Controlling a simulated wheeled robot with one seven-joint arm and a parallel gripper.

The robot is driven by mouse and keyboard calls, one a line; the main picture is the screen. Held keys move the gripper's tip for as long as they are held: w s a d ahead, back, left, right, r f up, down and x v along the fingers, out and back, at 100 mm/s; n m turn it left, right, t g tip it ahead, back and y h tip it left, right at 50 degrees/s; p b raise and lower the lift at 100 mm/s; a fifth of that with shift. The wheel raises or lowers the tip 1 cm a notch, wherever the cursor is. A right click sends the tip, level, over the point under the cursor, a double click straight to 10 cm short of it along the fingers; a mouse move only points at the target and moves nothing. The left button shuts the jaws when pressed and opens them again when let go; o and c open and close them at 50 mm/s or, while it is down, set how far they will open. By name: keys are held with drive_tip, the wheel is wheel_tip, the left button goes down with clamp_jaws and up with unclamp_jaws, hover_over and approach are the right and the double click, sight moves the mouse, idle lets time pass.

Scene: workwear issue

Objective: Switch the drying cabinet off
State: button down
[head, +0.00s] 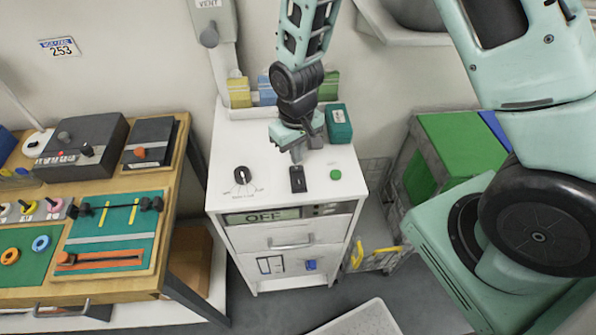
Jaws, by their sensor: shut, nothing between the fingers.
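The white cabinet (225,165) stands in the middle of the head view. Its top carries a black dial knob (241,175) at the left, a black rocker switch (297,180) in the middle and a round green button (335,174) at the right. The display (262,216) on its front reads "OFF". My gripper (297,158) is shut and empty, pointing down just behind the rocker switch. I cannot tell whether its fingertips touch the cabinet top or the switch.
A teal box (338,124) stands close to the right of my gripper. Yellow, blue and green boxes line the wall behind. A wooden bench (180,150) with devices is at the left; a green-lidded container (465,145) is at the right.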

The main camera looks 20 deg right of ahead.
sight(295, 171)
wheel_tip(295, 171, up, 4)
drive_tip(key=p, duration=0.2)
drive_tip(key=shift+p, duration=0.35)
idle(0.3)
drive_tip(key=s+a+r+n+b, duration=0.2)
drive_tip(key=s+a+r+b, duration=0.1)
drive_tip(key=s, duration=0.7)
drive_tip(key=s+a+r+n+b, duration=0.3)
drive_tip(key=s+r+b, duration=0.3)
drive_tip(key=s, duration=0.4)
drive_tip(key=shift+a+r+y, duration=0.15)
drive_tip(key=shift+r+y, duration=0.15)
drive_tip(key=shift+r, duration=0.3)
